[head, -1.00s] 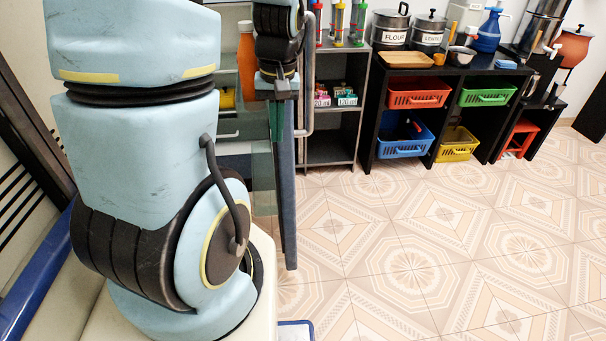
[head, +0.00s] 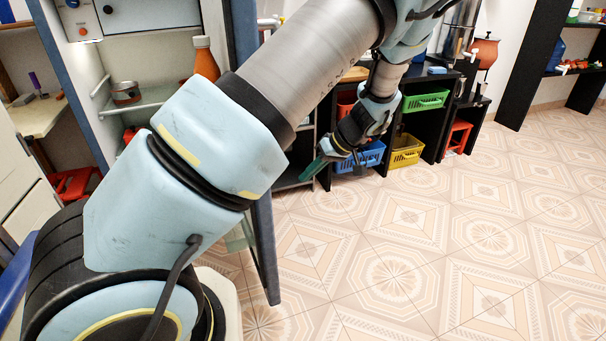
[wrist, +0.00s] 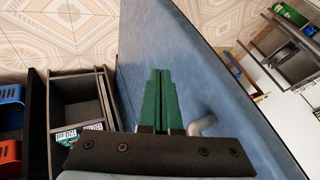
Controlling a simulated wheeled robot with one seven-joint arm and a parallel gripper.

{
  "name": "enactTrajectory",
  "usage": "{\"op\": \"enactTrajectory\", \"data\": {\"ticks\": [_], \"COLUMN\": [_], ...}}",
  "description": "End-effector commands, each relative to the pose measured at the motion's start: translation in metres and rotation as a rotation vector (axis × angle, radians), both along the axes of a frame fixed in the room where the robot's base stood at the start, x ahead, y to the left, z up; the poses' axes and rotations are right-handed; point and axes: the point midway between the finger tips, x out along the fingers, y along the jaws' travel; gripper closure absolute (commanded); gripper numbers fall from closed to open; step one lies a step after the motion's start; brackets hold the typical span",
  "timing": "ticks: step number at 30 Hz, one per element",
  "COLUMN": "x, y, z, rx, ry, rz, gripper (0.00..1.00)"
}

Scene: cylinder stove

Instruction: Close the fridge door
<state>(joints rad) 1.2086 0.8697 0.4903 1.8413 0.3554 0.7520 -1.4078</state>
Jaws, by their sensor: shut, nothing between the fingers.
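The fridge door (head: 266,250) stands open, seen nearly edge-on in the head view and partly hidden behind my arm. The fridge (head: 85,85) is open at the left, with its shelves showing. My gripper (head: 314,168) is to the right of the door, on its outer side. In the wrist view my gripper (wrist: 160,72) has its green fingers together and empty, in front of the blue outer face of the door (wrist: 200,50). The grey door handle (wrist: 207,122) is just right of the fingers. I cannot tell whether the fingers touch the door.
An orange bottle (head: 206,60) and a small pot (head: 126,92) stand inside the fridge. A black shelf with a green basket (head: 427,100) and a yellow basket (head: 406,151) is behind my gripper. The tiled floor (head: 430,240) at the right is clear.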

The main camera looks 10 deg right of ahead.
Motion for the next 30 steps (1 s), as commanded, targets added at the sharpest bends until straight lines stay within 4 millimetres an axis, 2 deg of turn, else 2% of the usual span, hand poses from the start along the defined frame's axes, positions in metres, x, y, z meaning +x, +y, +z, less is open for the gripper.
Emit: {"op": "enactTrajectory", "data": {"ticks": [10,18,30], "x": [0.021,0.014,0.014], "y": [0.04,0.071,0.077], "z": [-0.057,-0.055,-0.056], "rx": [0.003,0.0,-0.002], "ry": [0.003,0.002,0.002], "rz": [0.003,0.0,-0.001], "gripper": [1.0,1.0,1.0]}}
